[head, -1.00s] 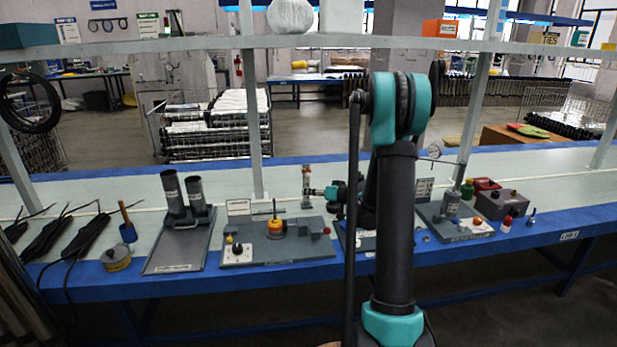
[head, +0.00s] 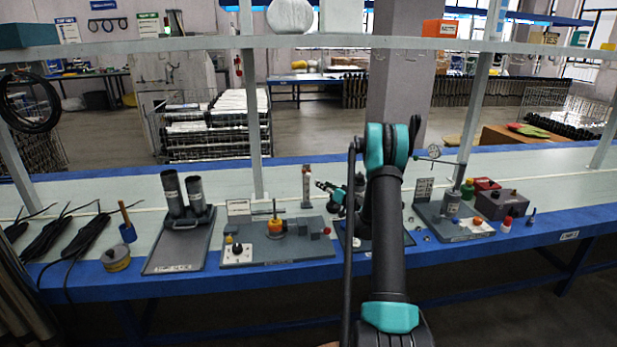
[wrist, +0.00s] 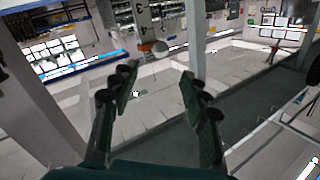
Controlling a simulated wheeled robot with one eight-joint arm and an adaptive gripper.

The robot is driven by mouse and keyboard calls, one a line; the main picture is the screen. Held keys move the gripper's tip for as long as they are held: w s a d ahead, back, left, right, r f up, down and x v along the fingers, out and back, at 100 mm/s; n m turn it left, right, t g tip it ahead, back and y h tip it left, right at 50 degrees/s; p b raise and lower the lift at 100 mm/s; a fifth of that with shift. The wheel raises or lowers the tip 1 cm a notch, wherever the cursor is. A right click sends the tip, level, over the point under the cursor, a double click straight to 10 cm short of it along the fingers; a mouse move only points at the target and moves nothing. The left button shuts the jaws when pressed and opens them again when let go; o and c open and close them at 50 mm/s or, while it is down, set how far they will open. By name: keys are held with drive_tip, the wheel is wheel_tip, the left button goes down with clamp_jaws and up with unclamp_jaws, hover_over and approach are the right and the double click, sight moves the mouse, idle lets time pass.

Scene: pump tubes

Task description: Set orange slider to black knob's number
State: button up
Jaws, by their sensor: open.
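A white panel with a black knob (head: 237,248) sits on the left part of a grey fixture board (head: 290,252); the knob's number is too small to read. A slim upright scale (head: 306,180) stands behind that board. In the wrist view, a tilted plate with digits, a 3 among them (wrist: 140,20), appears beyond the fingers. A small orange piece (wrist: 160,48), which looks like the orange slider, is at its lower end. My gripper (head: 321,185) is just right of the upright scale, its fingers pointing left. In the wrist view my gripper (wrist: 157,82) is open, with nothing between its fingers.
An orange round piece with a rod (head: 276,226) stands on the same board. A grey stand with two dark tubes (head: 187,195) is at left; a gauge fixture (head: 450,205) is at right. A shelf rail (head: 300,42) and posts (head: 252,110) border the bench.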

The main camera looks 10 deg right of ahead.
sight(310, 176)
drive_tip(key=x, duration=1.2)
drive_tip(key=shift+c, duration=0.3)
drive_tip(key=shift+a, duration=0.1)
clamp_jaws()
